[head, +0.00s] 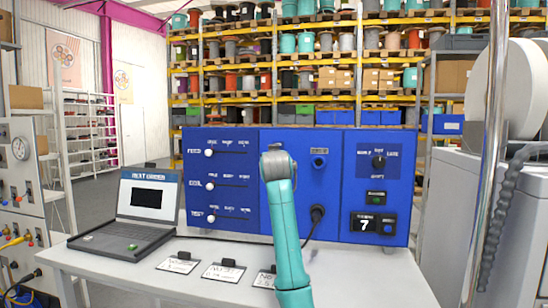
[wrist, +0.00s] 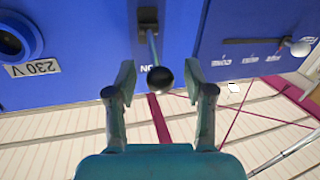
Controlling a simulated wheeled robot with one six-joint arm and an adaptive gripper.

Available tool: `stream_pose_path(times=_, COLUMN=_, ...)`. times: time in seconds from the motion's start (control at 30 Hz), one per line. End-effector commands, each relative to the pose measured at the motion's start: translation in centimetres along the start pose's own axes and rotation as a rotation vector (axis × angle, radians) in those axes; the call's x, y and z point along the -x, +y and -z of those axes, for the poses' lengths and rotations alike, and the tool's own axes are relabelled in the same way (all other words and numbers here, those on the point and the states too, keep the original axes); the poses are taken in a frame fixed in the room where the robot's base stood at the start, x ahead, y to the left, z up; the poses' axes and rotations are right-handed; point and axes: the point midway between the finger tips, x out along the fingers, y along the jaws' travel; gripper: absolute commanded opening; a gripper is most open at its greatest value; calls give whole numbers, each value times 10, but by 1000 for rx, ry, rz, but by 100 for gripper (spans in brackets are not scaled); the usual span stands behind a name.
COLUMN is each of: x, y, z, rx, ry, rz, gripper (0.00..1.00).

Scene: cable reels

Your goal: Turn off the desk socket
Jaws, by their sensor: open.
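The desk socket (wrist: 14,42) is a round blue outlet with an upside-down 230 V label in the wrist view. It also shows on the blue panel in the head view (head: 319,159). Beside it is a switch lever with a black ball tip (wrist: 160,80), rising from a small slot plate. The ball overlaps upside-down lettering that seems to read ON. My gripper (wrist: 159,78) is open, its two fingers on either side of the ball, with a gap at each side. In the head view my arm hides the lever and my fingers.
The blue panel (head: 345,205) also carries sliders (head: 228,153) at left, a dial (head: 379,161), a counter (head: 366,224) and a plugged black cable (head: 317,214). A laptop (head: 130,215) and label cards (head: 224,271) lie on the white desk (head: 130,285).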

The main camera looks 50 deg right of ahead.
Motion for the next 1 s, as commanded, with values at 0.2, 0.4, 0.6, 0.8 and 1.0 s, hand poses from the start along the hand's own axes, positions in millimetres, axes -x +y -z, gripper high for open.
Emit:
stream_pose_path(times=0.2, x=-6, y=0, z=0, rx=0, ry=0, rz=0, gripper=53)
stream_pose_path(times=0.4, x=-6, y=0, z=0, rx=0, ry=0, rz=0, gripper=48)
stream_pose_path(times=0.6, x=-6, y=0, z=0, rx=0, ry=0, rz=0, gripper=0)
stream_pose_path(times=0.8, x=-6, y=0, z=0, rx=0, ry=1, rz=0, gripper=0)
stream_pose_path(times=1.0, x=-6, y=-1, z=-3, rx=7, ry=24, rz=-1, gripper=0)
